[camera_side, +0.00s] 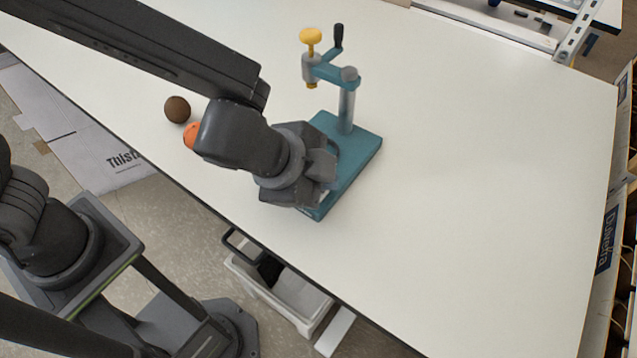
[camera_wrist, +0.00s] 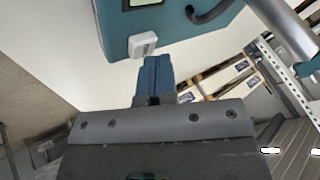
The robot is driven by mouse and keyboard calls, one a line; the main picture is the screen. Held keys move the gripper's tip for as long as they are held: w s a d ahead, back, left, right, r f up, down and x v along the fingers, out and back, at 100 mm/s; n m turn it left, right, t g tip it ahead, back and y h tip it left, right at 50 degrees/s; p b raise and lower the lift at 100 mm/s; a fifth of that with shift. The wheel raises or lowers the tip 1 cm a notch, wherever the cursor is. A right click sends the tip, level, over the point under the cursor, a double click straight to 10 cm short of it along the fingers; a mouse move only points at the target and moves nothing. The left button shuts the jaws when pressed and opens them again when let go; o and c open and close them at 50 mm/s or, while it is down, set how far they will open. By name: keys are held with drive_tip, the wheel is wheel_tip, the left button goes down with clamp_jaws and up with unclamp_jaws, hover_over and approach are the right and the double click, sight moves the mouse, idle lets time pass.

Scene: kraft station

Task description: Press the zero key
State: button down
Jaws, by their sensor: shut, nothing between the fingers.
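A teal stand (camera_side: 362,157) with a post, a crank with a dark handle and a yellow knob is on the white table. My gripper (camera_side: 325,172) is over the front part of its base and hides much of it. In the wrist view the teal body (camera_wrist: 185,22) is at the top, with a dark-framed light panel at the picture's edge. A small pale grey block (camera_wrist: 142,44), likely the zero key, sits at its near edge. My gripper's blue fingers (camera_wrist: 157,64) are shut and empty, with tips just right of and below the block. I cannot tell whether they touch it.
A brown ball (camera_side: 177,109) and an orange ball (camera_side: 190,136), partly hidden by my arm, are left of the stand. The white table (camera_side: 480,190) is clear to the right. A pale bin (camera_side: 280,292) stands on the floor below the front edge.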

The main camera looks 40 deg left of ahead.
drive_tip(key=shift+r, duration=0.8)
drive_tip(key=shift+r, duration=2.55)
